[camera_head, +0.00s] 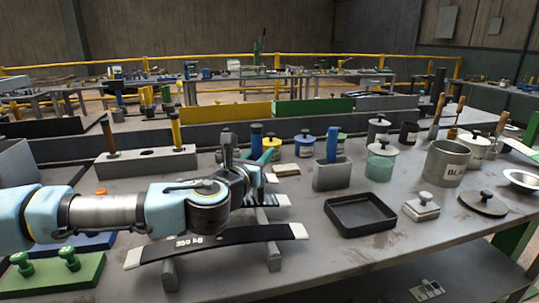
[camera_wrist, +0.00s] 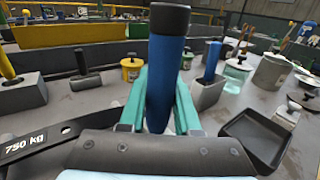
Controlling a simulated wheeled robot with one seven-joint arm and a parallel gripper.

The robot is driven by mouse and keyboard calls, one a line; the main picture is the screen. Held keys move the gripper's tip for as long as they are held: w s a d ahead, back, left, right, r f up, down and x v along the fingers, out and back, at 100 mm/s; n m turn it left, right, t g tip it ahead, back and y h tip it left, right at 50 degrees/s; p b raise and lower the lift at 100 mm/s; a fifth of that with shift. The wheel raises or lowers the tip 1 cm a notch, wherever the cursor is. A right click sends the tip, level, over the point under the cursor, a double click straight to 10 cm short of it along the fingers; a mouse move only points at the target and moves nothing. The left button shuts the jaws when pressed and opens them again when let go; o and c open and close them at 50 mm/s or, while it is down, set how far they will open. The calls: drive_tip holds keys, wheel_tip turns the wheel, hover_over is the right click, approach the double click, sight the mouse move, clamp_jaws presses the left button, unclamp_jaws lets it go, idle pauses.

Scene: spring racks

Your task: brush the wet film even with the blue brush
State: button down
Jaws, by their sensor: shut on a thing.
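My gripper (camera_wrist: 160,105) is shut on the blue brush (camera_wrist: 167,75), seen in the wrist view as a thick blue handle with a black end, upright between teal fingers. In the head view the brush's blue handle (camera_head: 256,134) rises above my gripper, over the leaf springs. Its bristles are hidden.
A grey holder (camera_head: 332,178) with another blue handle (camera_head: 332,143) stands right of my gripper. A black tray (camera_head: 360,214), a lidded block (camera_head: 421,207) and a grey pot (camera_head: 445,163) stand farther right. A long grey block (camera_head: 150,163) with handles stands left.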

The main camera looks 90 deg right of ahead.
drive_tip(key=w+a+b, duration=0.1)
drive_tip(key=w+a, duration=0.3)
drive_tip(key=w, duration=0.8)
drive_tip(key=w+a+f+b, duration=0.1)
drive_tip(key=w+a, duration=0.3)
drive_tip(key=w, duration=0.9)
drive_tip(key=shift+w+a, duration=0.15)
drive_tip(key=shift+a, duration=0.05)
idle(1.8)
drive_tip(key=shift+r, duration=0.15)
drive_tip(key=shift+r+p, duration=2.15)
drive_tip(key=shift+r, duration=0.75)
drive_tip(key=shift+r+p, duration=1.15)
drive_tip(key=shift+r, duration=0.35)
